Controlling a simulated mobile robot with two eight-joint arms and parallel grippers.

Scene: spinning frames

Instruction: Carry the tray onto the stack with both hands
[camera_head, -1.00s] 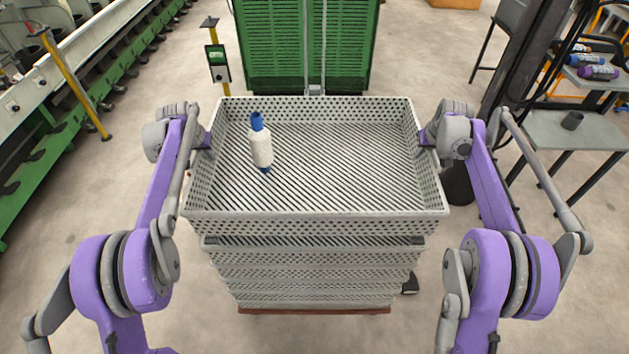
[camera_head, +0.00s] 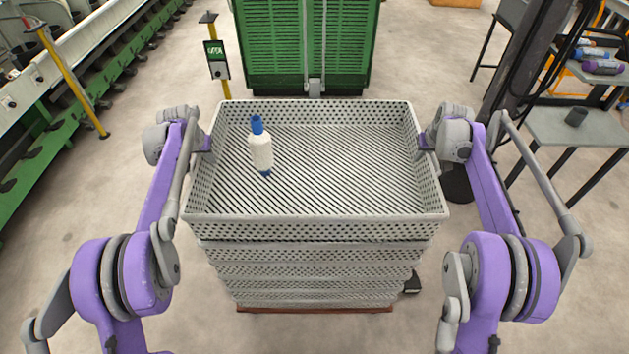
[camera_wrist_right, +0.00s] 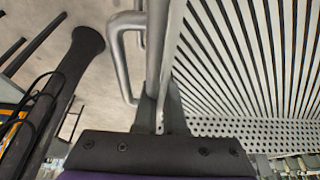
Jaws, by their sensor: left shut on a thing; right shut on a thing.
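The tray (camera_head: 315,229) is a large pale grey perforated crate. It appears level, directly above the stack (camera_head: 315,275) of similar grey trays. Its bottom edge meets the stack's top in the head view; I cannot tell whether it rests there. My left gripper (camera_head: 207,143) is shut on the tray's left side wall. My right gripper (camera_head: 425,143) is shut on the right side wall. In the right wrist view, its fingers (camera_wrist_right: 159,115) are at the tray's edge (camera_wrist_right: 175,50).
The stack stands on a reddish-brown base (camera_head: 315,309). A green slatted cabinet (camera_head: 270,45) stands behind. A yellow post with a control box (camera_head: 217,65) is at the back left. A grey side table (camera_head: 585,128) is at right. The floor around the stack looks mostly clear.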

